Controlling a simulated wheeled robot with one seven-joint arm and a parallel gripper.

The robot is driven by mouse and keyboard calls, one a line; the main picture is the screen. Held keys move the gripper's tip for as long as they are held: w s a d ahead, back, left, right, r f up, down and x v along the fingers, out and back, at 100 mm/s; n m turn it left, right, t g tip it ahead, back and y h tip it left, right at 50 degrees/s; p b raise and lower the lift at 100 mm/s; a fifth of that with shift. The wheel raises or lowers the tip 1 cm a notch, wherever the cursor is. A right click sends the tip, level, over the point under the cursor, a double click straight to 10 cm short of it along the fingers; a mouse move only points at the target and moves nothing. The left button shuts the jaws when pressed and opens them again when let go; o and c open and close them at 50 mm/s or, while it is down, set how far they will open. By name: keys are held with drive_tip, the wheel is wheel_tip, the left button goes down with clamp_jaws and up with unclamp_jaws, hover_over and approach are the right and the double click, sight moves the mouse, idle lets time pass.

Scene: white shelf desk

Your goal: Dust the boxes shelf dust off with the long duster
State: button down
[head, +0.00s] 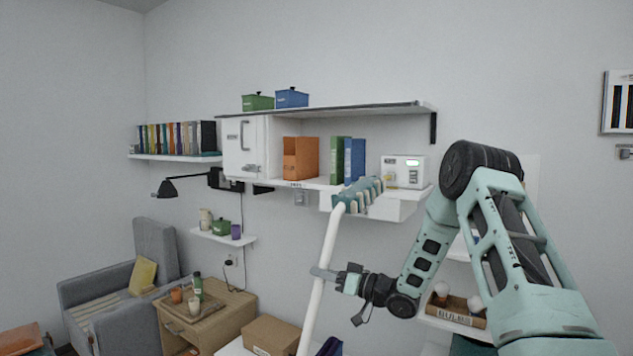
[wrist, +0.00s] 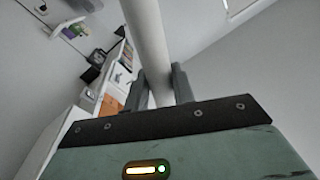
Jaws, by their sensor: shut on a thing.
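The long duster has a white pole (head: 322,262) and a teal, ribbed head (head: 357,194). My gripper (head: 326,274) is shut on the pole, which stands tilted with the head up. The pole also shows between my fingers (wrist: 157,92) in the wrist view. The head overlaps the front of the middle shelf, left of a white safe; I cannot tell whether it touches. A green box (head: 258,102) and a blue box (head: 292,97) stand on the top shelf (head: 370,107), above the duster head. I cannot make out any dust there.
The middle shelf holds an orange file box (head: 301,158), green and blue binders (head: 347,160) and the white safe (head: 404,171). A white cabinet (head: 245,147) hangs at the left. A lamp (head: 168,188) and a book shelf (head: 175,157) are further left. The wall above the top shelf is clear.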

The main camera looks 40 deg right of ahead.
wheel_tip(320, 180, up, 46)
drive_tip(key=a+m+y+p, duration=0.1)
drive_tip(key=a+p, duration=0.1)
drive_tip(key=p, duration=0.6)
drive_tip(key=shift+s+a+m+y, duration=0.3)
drive_tip(key=shift+s+a+y, duration=0.05)
drive_tip(key=shift+a+y, duration=0.05)
drive_tip(key=w+d, duration=0.4)
drive_tip(key=d, duration=0.7)
drive_tip(key=w+d+f, duration=0.1)
drive_tip(key=w+d, duration=0.3)
drive_tip(key=d, duration=0.7)
drive_tip(key=shift+w+d+f, duration=0.2)
drive_tip(key=shift+w+f, duration=0.05)
drive_tip(key=shift+w, duration=0.1)
drive_tip(key=shift+f, duration=0.1)
wheel_tip(320, 180, down, 6)
drive_tip(key=b, duration=0.2)
drive_tip(key=shift+b, duration=0.3)
drive_tip(key=shift+f+b, duration=0.4)
drive_tip(key=shift+f, duration=0.7)
